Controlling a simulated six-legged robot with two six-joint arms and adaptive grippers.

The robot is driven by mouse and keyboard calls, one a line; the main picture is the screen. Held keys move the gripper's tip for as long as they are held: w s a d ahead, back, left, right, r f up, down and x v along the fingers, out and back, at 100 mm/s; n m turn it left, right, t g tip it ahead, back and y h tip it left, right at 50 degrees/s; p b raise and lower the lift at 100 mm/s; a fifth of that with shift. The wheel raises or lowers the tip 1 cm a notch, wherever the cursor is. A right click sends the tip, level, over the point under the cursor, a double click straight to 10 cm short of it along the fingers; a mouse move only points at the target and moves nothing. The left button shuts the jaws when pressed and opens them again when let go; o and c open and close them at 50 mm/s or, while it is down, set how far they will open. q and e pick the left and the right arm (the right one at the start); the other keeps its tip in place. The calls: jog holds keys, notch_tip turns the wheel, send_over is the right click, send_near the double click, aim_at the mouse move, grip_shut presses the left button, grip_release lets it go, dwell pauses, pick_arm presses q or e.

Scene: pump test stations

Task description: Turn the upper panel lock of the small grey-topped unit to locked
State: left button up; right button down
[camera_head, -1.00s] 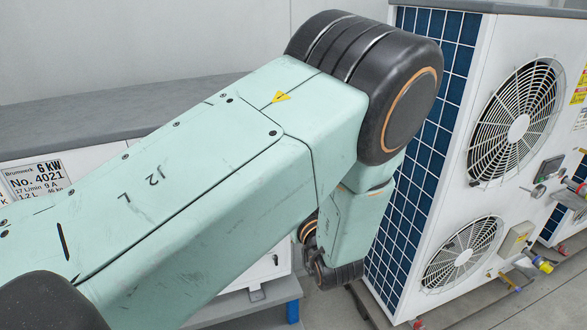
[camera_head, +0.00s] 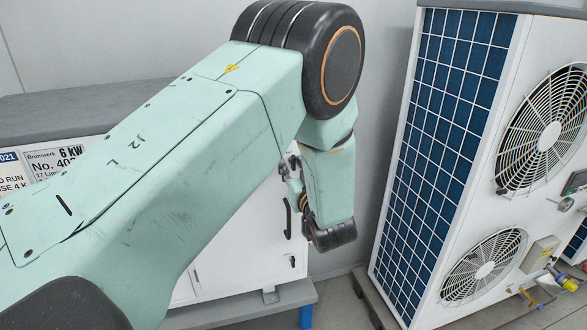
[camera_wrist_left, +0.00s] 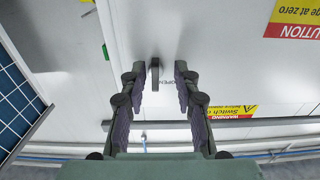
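The small grey-topped unit (camera_head: 215,255) stands at the left in the head view, its white front partly hidden by my left arm. My left gripper (camera_head: 290,170) is at the upper part of that front, half hidden behind the arm. In the left wrist view, my left gripper (camera_wrist_left: 156,76) is open, with its two fingers apart. A dark lock lever (camera_wrist_left: 155,74) shows between the fingertips, with OPEN lettering beside it. I cannot tell whether either finger touches it. The upper lock is hidden in the head view. My right gripper is not in view.
A black handle (camera_head: 288,218) and a lower lock (camera_head: 292,261) are on the unit's front. A tall white unit with a blue grille (camera_head: 450,130) and fans stands at the right. A floor gap separates the two. Caution labels (camera_wrist_left: 295,12) show in the wrist view.

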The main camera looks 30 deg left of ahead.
pick_arm(q)
jog(key=shift+d+r, duration=0.1)
jog(key=shift+d, duration=0.2)
jog(key=shift+c, duration=0.8)
jog(key=shift+w+f, duration=0.2)
jog(key=shift+w, duration=0.15)
jog(key=shift+c, duration=2.2)
jog(key=shift+s+a, duration=0.2)
jog(key=shift+a, duration=0.05)
grip_shut()
jog(key=shift+d+r, duration=0.1)
jog(key=shift+w, duration=0.15)
